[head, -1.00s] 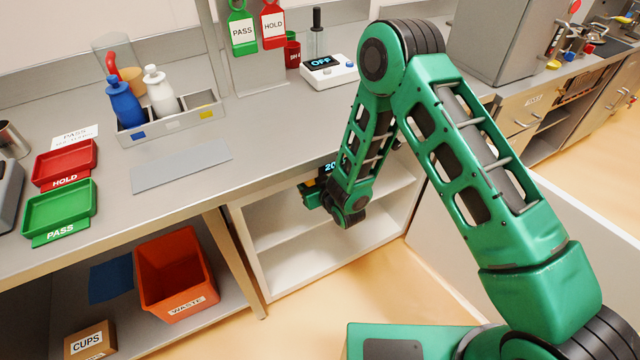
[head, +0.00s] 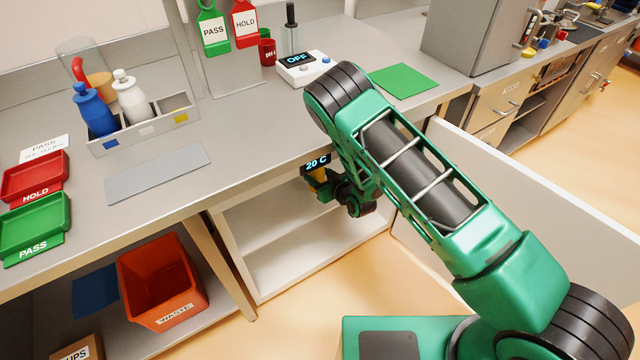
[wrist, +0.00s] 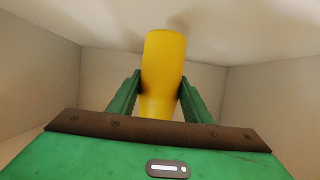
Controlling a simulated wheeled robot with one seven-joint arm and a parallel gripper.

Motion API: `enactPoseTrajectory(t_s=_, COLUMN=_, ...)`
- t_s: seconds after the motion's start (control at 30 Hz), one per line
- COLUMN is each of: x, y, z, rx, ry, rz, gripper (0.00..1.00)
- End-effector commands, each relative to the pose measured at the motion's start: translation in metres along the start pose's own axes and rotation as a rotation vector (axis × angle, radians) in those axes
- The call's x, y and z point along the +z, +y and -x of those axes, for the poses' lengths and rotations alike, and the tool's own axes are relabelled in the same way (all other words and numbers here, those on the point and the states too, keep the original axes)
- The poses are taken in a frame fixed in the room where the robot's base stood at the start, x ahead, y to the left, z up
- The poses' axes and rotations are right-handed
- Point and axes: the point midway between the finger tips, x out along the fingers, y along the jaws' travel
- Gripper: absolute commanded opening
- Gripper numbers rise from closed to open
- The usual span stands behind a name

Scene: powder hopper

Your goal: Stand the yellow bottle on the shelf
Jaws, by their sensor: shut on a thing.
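The yellow bottle (wrist: 163,75) stands between the two green fingers of my gripper (wrist: 160,88) in the wrist view, held from both sides. My gripper is shut on it. In the head view only a small patch of yellow (head: 317,180) shows beside my wrist, under the bench edge; the rest is hidden. The shelf (head: 283,222) is a pale board inside the open white cabinet under the bench, below my gripper. I cannot tell whether the bottle's base touches the shelf.
The open white door (head: 510,200) stands to the right. In the wrist view, pale cabinet walls (wrist: 48,75) surround the bottle. An orange waste bin (head: 160,280) is to the left.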

Motion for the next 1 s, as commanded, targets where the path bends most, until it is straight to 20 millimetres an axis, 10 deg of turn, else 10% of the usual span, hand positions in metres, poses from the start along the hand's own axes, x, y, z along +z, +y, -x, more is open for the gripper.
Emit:
enactPoseTrajectory(t_s=0.83, x=0.040, y=0.004, z=-0.017, rx=-0.001, ry=0.001, rz=-0.001, gripper=0.16)
enactPoseTrajectory(t_s=0.87, x=0.041, y=0.004, z=-0.017, rx=-0.001, ry=-0.001, rz=-0.001, gripper=0.47)
enactPoseTrajectory(t_s=1.0, x=0.041, y=0.004, z=-0.017, rx=0.000, ry=-0.001, rz=-0.001, gripper=0.64)
